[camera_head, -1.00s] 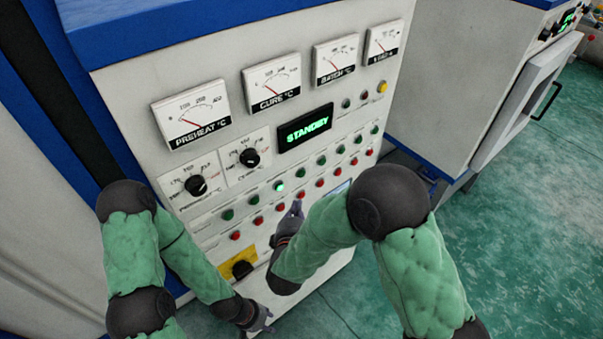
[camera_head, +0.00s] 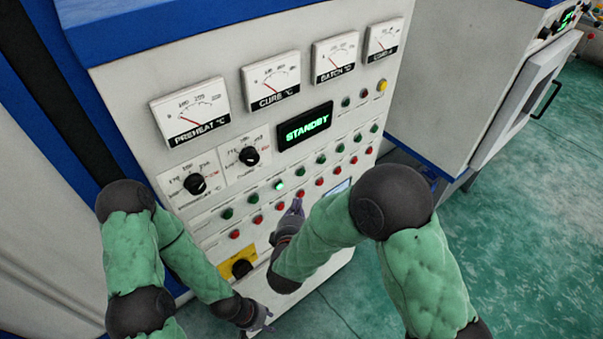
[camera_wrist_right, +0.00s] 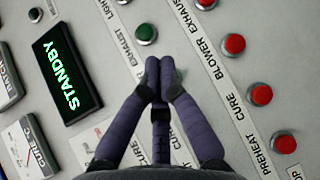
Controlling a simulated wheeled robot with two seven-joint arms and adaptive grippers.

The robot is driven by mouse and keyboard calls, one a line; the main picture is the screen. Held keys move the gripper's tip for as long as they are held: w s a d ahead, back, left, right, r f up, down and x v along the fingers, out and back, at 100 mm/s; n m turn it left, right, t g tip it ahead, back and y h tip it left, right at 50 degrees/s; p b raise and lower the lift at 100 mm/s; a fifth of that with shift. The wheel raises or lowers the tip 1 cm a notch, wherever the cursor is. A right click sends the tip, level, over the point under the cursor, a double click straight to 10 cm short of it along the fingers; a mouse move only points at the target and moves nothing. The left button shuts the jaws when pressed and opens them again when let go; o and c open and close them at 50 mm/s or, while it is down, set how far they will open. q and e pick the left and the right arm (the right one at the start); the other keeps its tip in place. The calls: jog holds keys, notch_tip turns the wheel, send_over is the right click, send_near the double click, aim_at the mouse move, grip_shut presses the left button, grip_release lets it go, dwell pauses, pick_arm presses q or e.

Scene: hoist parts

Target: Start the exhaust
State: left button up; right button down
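The control panel (camera_head: 213,170) carries a row of green buttons above a row of red ones. In the right wrist view, the green button (camera_wrist_right: 146,33) beside an "EXHAUST" label is uncovered. A red button (camera_wrist_right: 206,3), beside another "EXHAUST" label, shows at the top edge. My right gripper (camera_head: 297,204) is in front of the button rows. In its wrist view the fingertips (camera_wrist_right: 160,67) are together with nothing between them, just below the green exhaust button and partly covering another green button. Contact cannot be told. My left gripper (camera_head: 263,317) hangs low by the panel's bottom; its opening is unclear.
The display (camera_head: 305,127) reads "STANDBY". One green button (camera_head: 278,186) is lit. Dial meters (camera_head: 271,82), two black knobs (camera_head: 195,184) and a yellow-plated switch (camera_head: 241,267) are also on the panel. Green floor (camera_head: 530,220) is free at right.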

aim_at(301, 172)
jog(key=w+d+m+t+b, duration=0.1)
jog(key=d+m+t+b, duration=0.3)
jog(key=d+m+b, duration=0.5)
jog(key=m+b, duration=0.7)
jog(key=m, duration=0.1)
jog(key=shift+w+f+m+h, duration=0.25)
jog(key=shift+w+m+h, duration=0.05)
jog(key=shift+w+h, duration=0.1)
jog(key=shift+a, duration=0.1)
jog(key=w+a+b, duration=0.1)
jog(key=w+a, duration=0.4)
jog(key=w, duration=0.2)
jog(key=shift+w, duration=0.1)
dwell(1.1)
jog(key=shift+w+a, duration=0.25)
